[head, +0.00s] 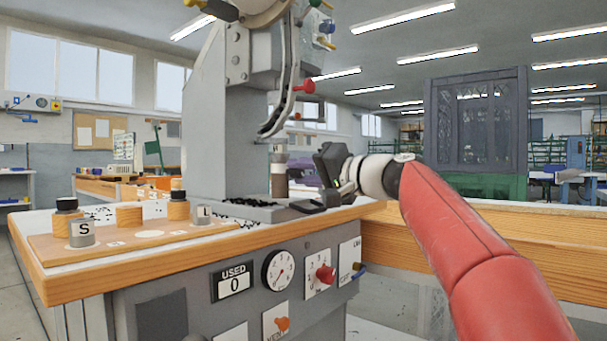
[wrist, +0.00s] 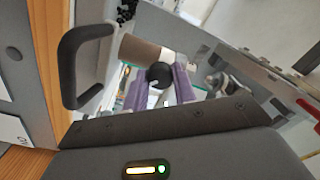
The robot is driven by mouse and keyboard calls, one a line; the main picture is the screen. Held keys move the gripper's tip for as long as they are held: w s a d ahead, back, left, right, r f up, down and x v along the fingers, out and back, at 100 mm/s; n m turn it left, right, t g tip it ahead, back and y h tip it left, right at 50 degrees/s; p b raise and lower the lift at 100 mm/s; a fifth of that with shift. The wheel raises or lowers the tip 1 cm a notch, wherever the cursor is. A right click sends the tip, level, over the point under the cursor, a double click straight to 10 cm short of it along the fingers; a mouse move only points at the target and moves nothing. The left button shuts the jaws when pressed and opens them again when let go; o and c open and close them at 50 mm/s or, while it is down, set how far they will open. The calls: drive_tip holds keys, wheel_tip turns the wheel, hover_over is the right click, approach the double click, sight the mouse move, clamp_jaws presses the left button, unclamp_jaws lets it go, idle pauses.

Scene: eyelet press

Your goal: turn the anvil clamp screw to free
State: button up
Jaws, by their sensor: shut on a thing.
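My gripper (wrist: 158,88) reaches in from the right at the base of the press in the head view, where its dark body (head: 330,163) hides its fingertips. In the wrist view its two purple fingers are shut on a round black knob (wrist: 159,73), which I take for the anvil clamp screw. Just beyond the knob is a brown and pale cylinder (wrist: 143,50), which looks like the anvil post (head: 279,180) standing under the press head. The screw's thread and its turn angle cannot be made out.
A dark curved handle (wrist: 80,60) is close left of the fingers. The grey press column (head: 222,120) rises behind. Wooden die holders and parts marked S (head: 82,234) and L (head: 204,214) stand on the bench's left. The front panel has a gauge (head: 278,271) and a red knob (head: 325,273).

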drive_tip(key=n, duration=0.4)
drive_tip(key=shift+n, duration=0.3)
drive_tip(key=n, duration=0.4)
drive_tip(key=shift+n, duration=0.3)
drive_tip(key=o, duration=1)
drive_tip(key=shift+d, duration=0.1)
drive_tip(key=v, duration=0.7)
drive_tip(key=shift+d, duration=0.25)
